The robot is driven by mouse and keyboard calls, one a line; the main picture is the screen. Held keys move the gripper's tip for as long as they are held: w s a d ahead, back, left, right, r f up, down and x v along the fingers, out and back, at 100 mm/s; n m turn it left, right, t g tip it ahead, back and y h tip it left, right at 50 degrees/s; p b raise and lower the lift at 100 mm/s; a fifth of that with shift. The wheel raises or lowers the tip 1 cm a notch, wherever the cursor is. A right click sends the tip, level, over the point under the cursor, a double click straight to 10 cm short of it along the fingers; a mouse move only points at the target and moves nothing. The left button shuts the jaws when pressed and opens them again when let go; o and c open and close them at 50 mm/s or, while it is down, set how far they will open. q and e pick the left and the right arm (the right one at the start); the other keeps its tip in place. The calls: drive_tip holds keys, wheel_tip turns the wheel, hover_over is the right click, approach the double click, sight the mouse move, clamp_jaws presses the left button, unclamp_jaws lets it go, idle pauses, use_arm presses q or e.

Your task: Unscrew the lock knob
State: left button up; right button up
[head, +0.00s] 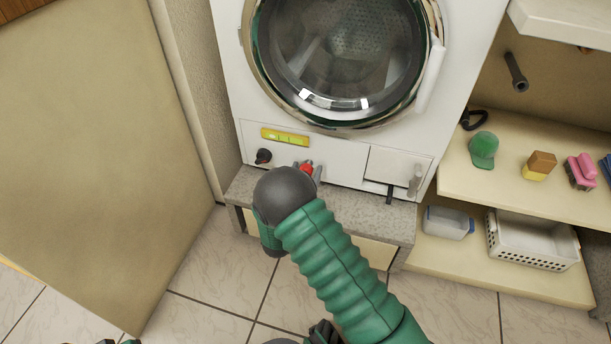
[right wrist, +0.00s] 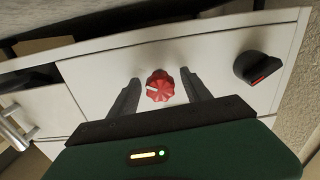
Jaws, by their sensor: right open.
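The lock knob, a red fluted knob (head: 306,168), is on the lower front panel of the white washing machine (head: 350,160). In the right wrist view the red knob (right wrist: 160,86) sits between the two dark fingers of my right gripper (right wrist: 160,92). The fingers are open, with a visible gap on each side of the knob. In the head view my right gripper (head: 308,170) is at the panel, mostly hidden behind my dark wrist and green arm. My left gripper cannot be made out in these frames.
A black knob (head: 263,156) is left of the red one, under a yellow label (head: 285,137). A small hatch (head: 397,168) with a handle is on the right. A stone ledge (head: 375,207) runs below. Shelves (head: 540,195) hold brushes and a white basket (head: 531,241).

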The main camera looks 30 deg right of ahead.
drive_tip(key=shift+c, duration=0.4)
clamp_jaws()
drive_tip(key=shift+r, duration=0.1)
